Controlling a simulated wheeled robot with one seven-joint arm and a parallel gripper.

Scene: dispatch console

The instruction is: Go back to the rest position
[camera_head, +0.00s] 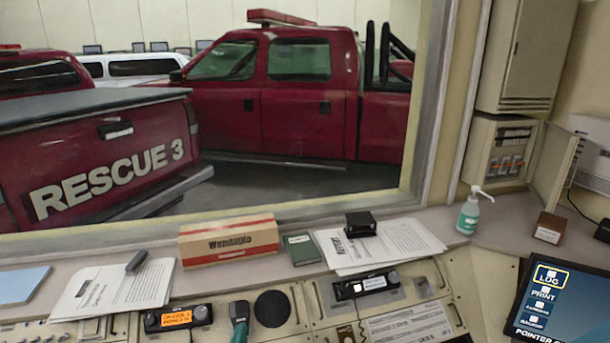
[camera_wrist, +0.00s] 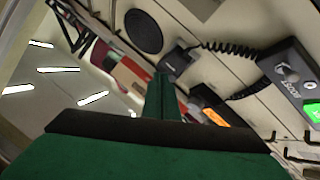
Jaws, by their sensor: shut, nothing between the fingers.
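My gripper (camera_wrist: 161,78) shows in the wrist view as a green body with narrow green fingers closed together. Nothing is held between them. In the head view, a green and dark shape at the bottom edge, left of the round speaker grille, looks like the end of my gripper (camera_head: 239,318). It is low over the console panel (camera_head: 345,303); whether it touches the panel cannot be told. Most of my arm is out of view.
A radio with an orange display (camera_head: 178,317) is left of the gripper. The speaker grille (camera_head: 272,308) is to its right. Behind stand a Wendaplo box (camera_head: 229,240), a green booklet (camera_head: 301,249) and papers (camera_head: 405,243). A pump bottle (camera_head: 468,215) and monitor (camera_head: 556,300) are right.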

